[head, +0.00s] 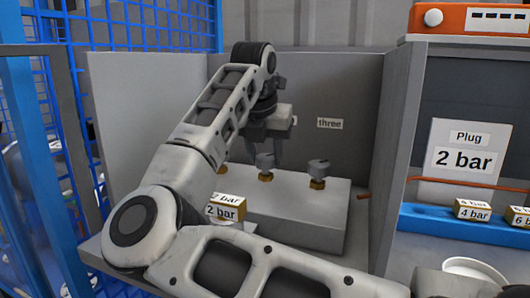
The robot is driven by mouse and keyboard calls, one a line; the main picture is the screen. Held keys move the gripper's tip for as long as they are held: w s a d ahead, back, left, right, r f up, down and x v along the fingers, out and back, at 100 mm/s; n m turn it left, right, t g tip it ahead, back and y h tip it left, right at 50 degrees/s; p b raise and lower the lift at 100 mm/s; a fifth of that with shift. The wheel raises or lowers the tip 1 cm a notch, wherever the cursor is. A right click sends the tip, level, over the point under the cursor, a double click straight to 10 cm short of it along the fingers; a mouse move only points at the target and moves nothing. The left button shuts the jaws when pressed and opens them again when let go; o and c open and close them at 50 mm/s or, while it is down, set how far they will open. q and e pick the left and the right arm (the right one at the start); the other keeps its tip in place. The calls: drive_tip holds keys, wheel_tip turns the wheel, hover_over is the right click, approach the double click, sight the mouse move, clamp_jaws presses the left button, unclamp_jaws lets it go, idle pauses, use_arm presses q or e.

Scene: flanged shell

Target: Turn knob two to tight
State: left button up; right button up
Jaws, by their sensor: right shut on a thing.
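A grey block (312,210) stands in an open-fronted grey bay and carries knobs with brass bases. The knob under the label "three" (330,123) is knob three (318,168). To its left is knob two (265,161), whose own label is mostly hidden by my gripper. The knob's exact angle is too small to read. My left gripper is not in view.
A brass block marked "2 bar" (227,208) sits in front of the grey block, partly behind my arm. At right are a "Plug 2 bar" sign (466,153), a blue rail (430,219) with "4 bar" (473,210) and "6 bar" blocks, and a divider wall (400,150).

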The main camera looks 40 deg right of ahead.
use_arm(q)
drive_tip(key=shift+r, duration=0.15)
use_arm(e)
drive_tip(key=shift+r+m+g+p, duration=0.15)
drive_tip(key=shift+m+g+p, duration=0.15)
drive_tip(key=shift+m+p, duration=0.4)
drive_tip(key=shift+w+m+g+p, duration=0.1)
drive_tip(key=shift+m+g+p, duration=0.2)
drive_tip(key=shift+m, duration=0.7)
drive_tip(key=m+g+p, duration=0.1)
drive_tip(key=m, duration=0.1)
drive_tip(key=shift+m+h+p, duration=0.3)
drive_tip(key=m+g+p, duration=0.1)
drive_tip(key=m, duration=0.2)
drive_tip(key=shift+w+p, duration=0.15)
drive_tip(key=shift+p, duration=0.2)
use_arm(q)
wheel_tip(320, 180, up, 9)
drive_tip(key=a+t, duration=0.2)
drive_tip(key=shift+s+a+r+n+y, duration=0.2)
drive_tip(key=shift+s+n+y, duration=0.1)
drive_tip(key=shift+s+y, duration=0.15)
use_arm(e)
drive_tip(key=shift+m+g, duration=0.3)
drive_tip(key=shift+m, duration=0.1)
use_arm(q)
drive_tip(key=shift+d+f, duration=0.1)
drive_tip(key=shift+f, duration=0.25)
